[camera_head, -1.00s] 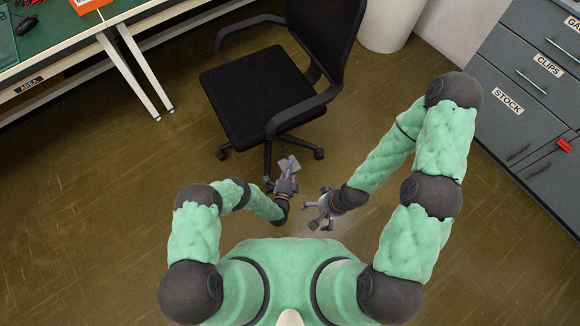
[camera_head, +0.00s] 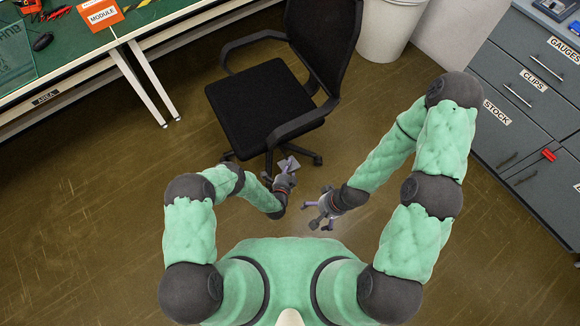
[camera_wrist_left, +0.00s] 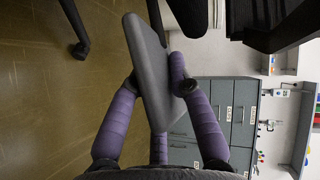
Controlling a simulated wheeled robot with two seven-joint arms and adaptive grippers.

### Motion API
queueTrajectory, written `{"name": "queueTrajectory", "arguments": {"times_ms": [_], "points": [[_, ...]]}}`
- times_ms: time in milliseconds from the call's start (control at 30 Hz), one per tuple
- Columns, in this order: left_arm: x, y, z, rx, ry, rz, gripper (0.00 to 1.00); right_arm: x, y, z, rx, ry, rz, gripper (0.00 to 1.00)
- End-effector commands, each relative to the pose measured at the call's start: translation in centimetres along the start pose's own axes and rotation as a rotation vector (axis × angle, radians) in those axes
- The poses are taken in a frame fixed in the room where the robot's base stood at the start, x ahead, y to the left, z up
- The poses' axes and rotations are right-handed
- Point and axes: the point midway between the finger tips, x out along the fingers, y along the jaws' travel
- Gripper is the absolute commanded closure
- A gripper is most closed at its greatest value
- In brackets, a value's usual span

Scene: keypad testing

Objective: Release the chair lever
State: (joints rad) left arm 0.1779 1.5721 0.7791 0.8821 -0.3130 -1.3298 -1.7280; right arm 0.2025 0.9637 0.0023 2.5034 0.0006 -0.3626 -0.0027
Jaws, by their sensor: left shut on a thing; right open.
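A black office chair (camera_head: 262,104) with armrests, a mesh back and a star base stands ahead of me. My left gripper (camera_head: 287,168) is by the front right of the chair, below the seat edge. In the left wrist view its purple fingers (camera_wrist_left: 157,85) are shut on a flat grey paddle, the chair lever (camera_wrist_left: 148,70). The lever also shows in the head view (camera_head: 290,163). How the lever joins the chair is hidden in the head view. My right gripper (camera_head: 318,213) is open and empty above the floor, to the right of and lower than the left one.
A green-topped workbench (camera_head: 90,45) with an orange card (camera_head: 101,14) stands at upper left. Grey drawers (camera_head: 520,100) labelled stock, clips and gauges stand at right. A white bin (camera_head: 388,25) is behind the chair. Floor around the chair is open.

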Motion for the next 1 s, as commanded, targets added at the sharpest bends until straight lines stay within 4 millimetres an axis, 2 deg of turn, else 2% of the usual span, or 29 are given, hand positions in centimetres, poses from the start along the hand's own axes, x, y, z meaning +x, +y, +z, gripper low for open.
{"name": "queueTrajectory", "arguments": {"times_ms": [33, 167, 533, 567, 633, 1000], "points": [[-0.18, -0.71, -0.2, -0.013, 0.002, 0.019, 1.0, -0.76, -0.27, 0.03, 0.0, 0.0, 0.0, 0.0], [-0.22, -1.27, -0.22, -0.032, 0.001, 0.042, 1.0, -1.28, -0.46, 0.05, 0.0, 0.0, 0.0, 0.0], [-0.22, -1.16, -0.12, -0.042, -0.001, 0.052, 1.0, -1.24, -0.45, 0.06, 0.0, 0.0, 0.0, 0.0], [-0.23, -1.15, -0.12, -0.042, -0.002, 0.052, 0.77, -1.24, -0.45, 0.06, 0.0, 0.0, 0.0, 0.0], [-0.23, -1.15, -0.11, -0.042, -0.002, 0.052, 0.57, -1.25, -0.44, 0.06, 0.0, 0.0, 0.0, 0.0], [-0.2, -1.5, -0.1, -0.037, 0.0, 0.043, 0.56, -1.28, -0.45, 0.04, 0.0, 0.0, 0.0, 0.0]]}}
